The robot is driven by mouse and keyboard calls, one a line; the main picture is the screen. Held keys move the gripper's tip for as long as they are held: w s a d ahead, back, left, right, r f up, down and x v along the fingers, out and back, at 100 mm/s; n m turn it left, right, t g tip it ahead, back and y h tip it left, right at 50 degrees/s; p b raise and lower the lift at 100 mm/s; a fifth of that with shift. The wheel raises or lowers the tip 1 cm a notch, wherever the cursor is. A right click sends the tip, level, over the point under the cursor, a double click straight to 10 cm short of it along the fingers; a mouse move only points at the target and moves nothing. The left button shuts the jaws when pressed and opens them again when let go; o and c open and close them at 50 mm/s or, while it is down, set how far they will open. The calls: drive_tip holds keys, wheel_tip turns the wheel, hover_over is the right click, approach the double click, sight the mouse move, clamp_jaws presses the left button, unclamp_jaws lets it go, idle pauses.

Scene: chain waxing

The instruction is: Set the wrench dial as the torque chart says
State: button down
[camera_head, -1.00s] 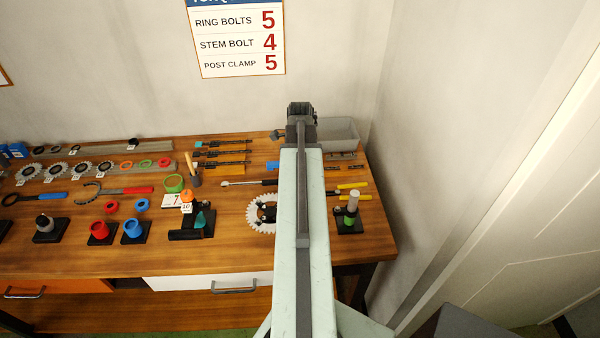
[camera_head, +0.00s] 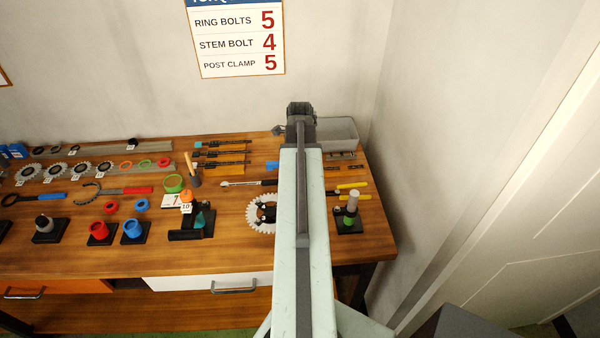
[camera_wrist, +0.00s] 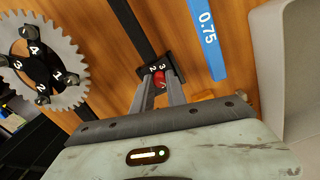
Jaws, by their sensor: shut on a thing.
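The torque chart (camera_head: 236,40) on the wall in the head view reads ring bolts 5, stem bolt 4, post clamp 5. The torque wrench (camera_head: 250,183) lies on the bench, its right part hidden behind my arm. In the wrist view its black dial block (camera_wrist: 146,70) shows the numbers 2 and 3 beside a small red dial knob (camera_wrist: 159,78). My gripper (camera_wrist: 158,86) has its two fingers on either side of the red knob, shut on it. Any pointer mark is too small to read. My fingers are hidden in the head view.
A toothed chainring (camera_wrist: 73,54) with bolts numbered 1 to 4 lies left of my gripper. A blue strip marked 0.75 (camera_wrist: 207,35) is close on the right, then a grey bin (camera_wrist: 297,75). A post clamp stand (camera_head: 348,222) is right of my arm.

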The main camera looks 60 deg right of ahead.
drive_tip(key=c, duration=1.3)
unclamp_jaws()
wheel_tip(320, 180, up, 8)
drive_tip(key=p, duration=0.8)
drive_tip(key=shift+f, duration=0.1)
